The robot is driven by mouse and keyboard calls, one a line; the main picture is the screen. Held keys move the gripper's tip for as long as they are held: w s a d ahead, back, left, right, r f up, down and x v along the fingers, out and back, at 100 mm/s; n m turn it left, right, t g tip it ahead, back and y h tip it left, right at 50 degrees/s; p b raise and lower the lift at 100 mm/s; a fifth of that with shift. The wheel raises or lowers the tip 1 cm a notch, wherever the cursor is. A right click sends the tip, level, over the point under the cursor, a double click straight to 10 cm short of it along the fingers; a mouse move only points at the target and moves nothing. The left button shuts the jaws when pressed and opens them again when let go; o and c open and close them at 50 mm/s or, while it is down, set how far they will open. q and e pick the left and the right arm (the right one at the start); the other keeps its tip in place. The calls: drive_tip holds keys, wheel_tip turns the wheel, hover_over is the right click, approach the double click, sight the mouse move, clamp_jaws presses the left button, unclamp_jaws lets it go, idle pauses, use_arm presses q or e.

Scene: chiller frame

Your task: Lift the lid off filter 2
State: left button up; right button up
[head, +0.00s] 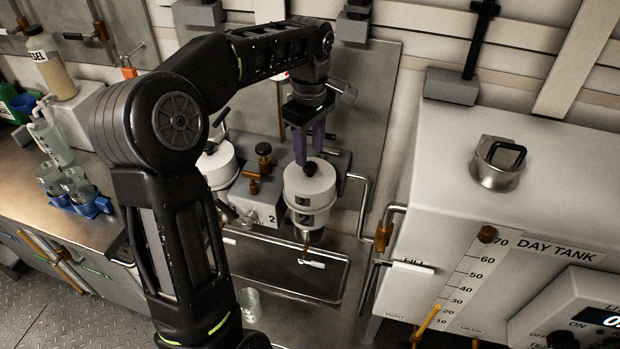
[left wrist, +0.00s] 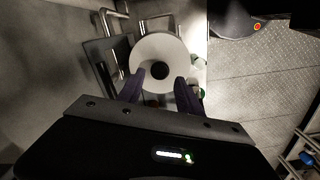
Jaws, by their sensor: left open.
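Filter 2 is the white cylinder (head: 311,204) on the right of the filter pair, beside a block marked 2. Its round white lid has a dark knob (head: 310,168) on top. My left gripper (head: 309,158) points down over the lid, its purple fingers on either side of the knob. In the left wrist view, the white lid (left wrist: 157,52) lies ahead of the open fingers (left wrist: 161,88), and the dark knob (left wrist: 159,71) shows between their tips. Whether the fingers touch the knob cannot be told. My right gripper is not in view.
The other white filter (head: 215,166) stands to the left, partly behind my arm. A valve block with brass fittings (head: 262,178) sits between the filters. A drip tray (head: 290,272) lies below. The day tank (head: 480,200) and a bent pipe (head: 363,205) stand at right.

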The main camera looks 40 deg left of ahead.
sight(310, 165)
use_arm(q)
drive_tip(key=shift+f+p, duration=0.55)
drive_tip(key=shift+f, duration=2.05)
clamp_jaws()
